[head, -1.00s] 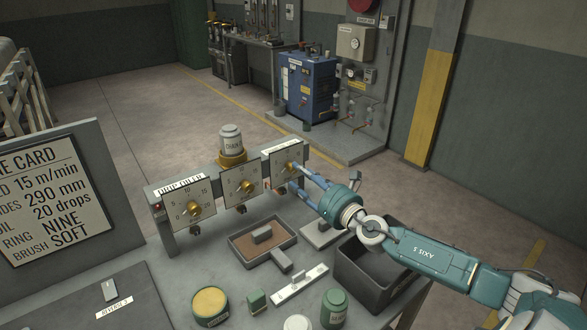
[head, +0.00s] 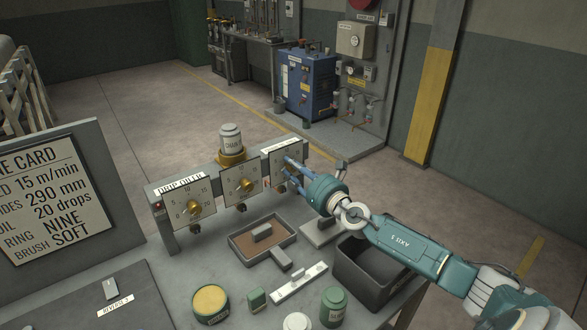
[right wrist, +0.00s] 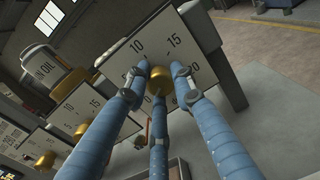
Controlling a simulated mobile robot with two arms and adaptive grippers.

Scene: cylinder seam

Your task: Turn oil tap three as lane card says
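The drip oiler panel (head: 170,189) holds three square dials, each with a brass tap. The first tap (head: 194,208) and the second tap (head: 246,185) are clear. The third tap (right wrist: 157,83) is on the rightmost dial, whose plate (right wrist: 183,47) shows 10 and 15. My right gripper (head: 287,172) is at this dial, its blue fingers around the brass tap; whether they touch it I cannot tell. My left gripper is not in view.
On the bench are a brown-lined tray (head: 236,246), an open dark bin (head: 345,271), a white-topped bar (head: 300,283) and several tins. Free floor lies behind the bench.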

